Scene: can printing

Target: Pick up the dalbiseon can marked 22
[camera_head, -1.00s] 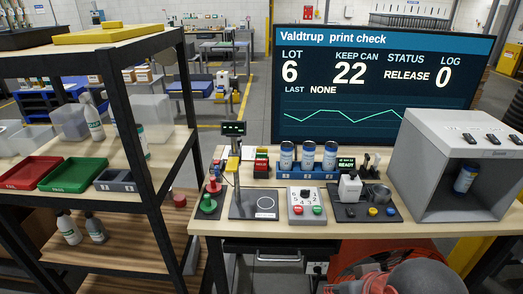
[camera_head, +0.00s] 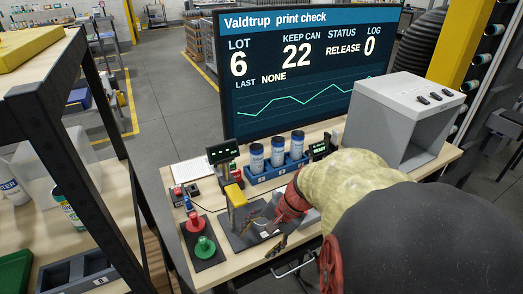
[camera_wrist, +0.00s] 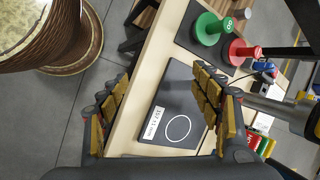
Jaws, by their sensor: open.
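My gripper (camera_wrist: 165,103) is open and empty in the wrist view, over the table edge and a dark pad (camera_wrist: 160,105) with a white circle and a label. No can shows in the wrist view. In the head view my arm covers the front right of the table.
The screen (camera_head: 300,70) reads KEEP CAN 22. A grey open box (camera_head: 385,120) stands at the right. Red and green stamps (camera_wrist: 210,28) sit beside the pad. A post with a small display (camera_head: 222,153) rises near the pad. A shelf unit (camera_head: 75,160) stands at the left.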

